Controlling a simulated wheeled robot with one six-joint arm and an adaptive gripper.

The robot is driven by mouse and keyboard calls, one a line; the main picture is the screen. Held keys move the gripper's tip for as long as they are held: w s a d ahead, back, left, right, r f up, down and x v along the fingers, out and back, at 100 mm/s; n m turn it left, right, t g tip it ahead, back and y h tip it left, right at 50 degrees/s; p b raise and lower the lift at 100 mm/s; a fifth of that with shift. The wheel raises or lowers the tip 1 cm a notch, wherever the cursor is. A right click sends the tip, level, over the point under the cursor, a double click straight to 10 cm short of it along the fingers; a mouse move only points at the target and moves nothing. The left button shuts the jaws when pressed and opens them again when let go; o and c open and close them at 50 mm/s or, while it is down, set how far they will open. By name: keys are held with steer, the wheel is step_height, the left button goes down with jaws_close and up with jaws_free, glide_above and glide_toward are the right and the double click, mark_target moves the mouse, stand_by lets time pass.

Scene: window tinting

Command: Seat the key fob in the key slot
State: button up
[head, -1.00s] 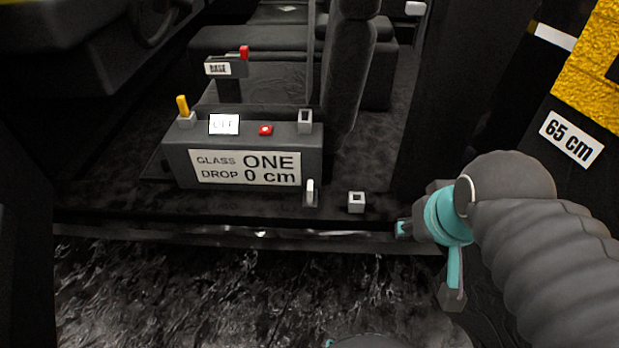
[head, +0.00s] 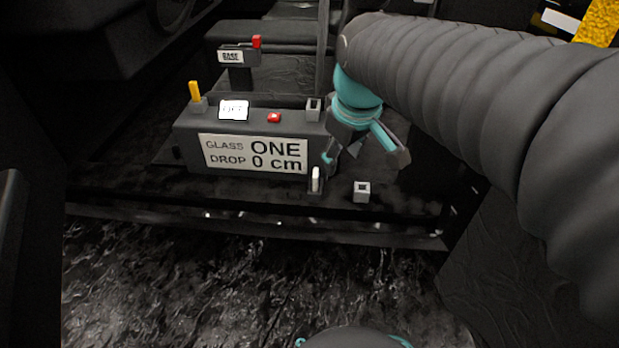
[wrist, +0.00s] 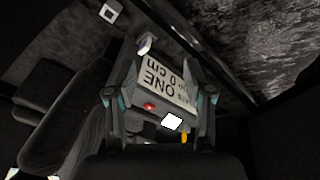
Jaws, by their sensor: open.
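A small pale upright piece (head: 315,179), which looks like the key fob, stands in a dark holder at the console's front right corner. It also shows in the wrist view (wrist: 147,43), beyond my fingertips. A grey hollow block (head: 313,108) sits on the console's top right, and a similar square block (head: 361,191) sits on the sill to the right. I cannot tell which block is the key slot. My gripper (head: 366,158) is open and empty, above and right of the pale piece. In the wrist view, my spread fingers (wrist: 160,70) frame the console.
The dark console (head: 185,145) bears a "GLASS ONE DROP 0 cm" label, a yellow lever (head: 195,92), a white screen (head: 233,109) and a red button (head: 274,117). A post with a red-tipped piece (head: 257,42) stands behind. The sill in front is mostly clear.

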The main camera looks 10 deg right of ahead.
steer(key=w+f+n+g+b, duration=0.2)
steer(key=w+f+n, duration=0.15)
steer(key=w, duration=0.55)
steer(key=n+g+b, duration=0.1)
steer(key=n+b, duration=0.1)
steer(key=n, duration=0.3)
glide_above(316, 172)
step_height(316, 172, down, 7)
step_height(316, 172, down, 13)
steer(key=shift+s+f+b, duration=0.1)
steer(key=shift+b, duration=1.15)
steer(key=c, duration=0.8)
